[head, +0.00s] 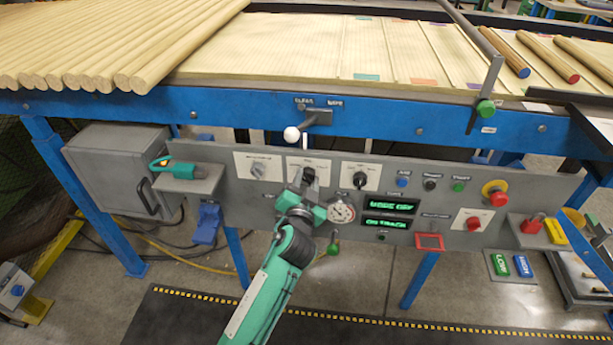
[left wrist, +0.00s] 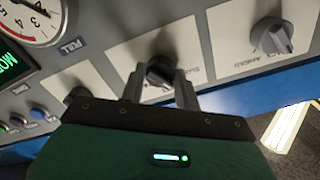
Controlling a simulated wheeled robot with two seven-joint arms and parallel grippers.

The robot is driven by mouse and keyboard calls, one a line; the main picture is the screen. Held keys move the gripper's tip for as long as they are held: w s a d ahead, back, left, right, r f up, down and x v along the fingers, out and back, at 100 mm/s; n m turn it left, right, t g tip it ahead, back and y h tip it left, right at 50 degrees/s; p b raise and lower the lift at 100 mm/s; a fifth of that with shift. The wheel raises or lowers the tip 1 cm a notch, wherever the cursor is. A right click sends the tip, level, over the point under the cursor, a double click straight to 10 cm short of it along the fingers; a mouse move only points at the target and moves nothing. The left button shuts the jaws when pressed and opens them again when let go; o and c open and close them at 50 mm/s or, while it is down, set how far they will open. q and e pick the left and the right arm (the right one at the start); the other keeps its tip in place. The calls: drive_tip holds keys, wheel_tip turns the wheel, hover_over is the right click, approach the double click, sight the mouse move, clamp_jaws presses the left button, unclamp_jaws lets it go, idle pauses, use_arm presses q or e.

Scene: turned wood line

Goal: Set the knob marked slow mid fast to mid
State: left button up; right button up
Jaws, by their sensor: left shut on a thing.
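The black knob (left wrist: 158,70) sits on a cream plate (left wrist: 190,45) with the word SLOW readable beside it in the left wrist view. My left gripper (left wrist: 160,88) is shut on this knob, one finger on each side. In the head view my left gripper (head: 308,182) reaches up to the middle plate (head: 296,163) of three and covers most of the knob. The knob's pointer and the other marks are hidden or too small to read. My right gripper is in neither view.
A grey knob (head: 258,170) is left of the gripped one and a black knob (head: 360,178) right of it. A round dial gauge (head: 341,210) is close below right. A white ball-ended lever (head: 291,134) is just above. Green displays (head: 390,206) and buttons lie further right.

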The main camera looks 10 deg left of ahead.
use_arm(q)
drive_tip(key=m+p, duration=0.1)
drive_tip(key=m, duration=0.2)
drive_tip(key=shift+r+m+p, duration=0.15)
drive_tip(key=shift+m+p, duration=0.15)
drive_tip(key=shift+p, duration=0.05)
drive_tip(key=shift+m+p, duration=0.6)
drive_tip(key=shift+m, duration=0.9)
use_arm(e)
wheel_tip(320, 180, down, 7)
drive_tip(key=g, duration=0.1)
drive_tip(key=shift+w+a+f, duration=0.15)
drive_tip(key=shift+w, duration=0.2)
use_arm(q)
drive_tip(key=o, duration=1)
drive_tip(key=shift+s, duration=0.15)
drive_tip(key=shift+s+a+b, duration=0.2)
drive_tip(key=shift+s+b, duration=0.15)
drive_tip(key=shift+s, duration=6.45)
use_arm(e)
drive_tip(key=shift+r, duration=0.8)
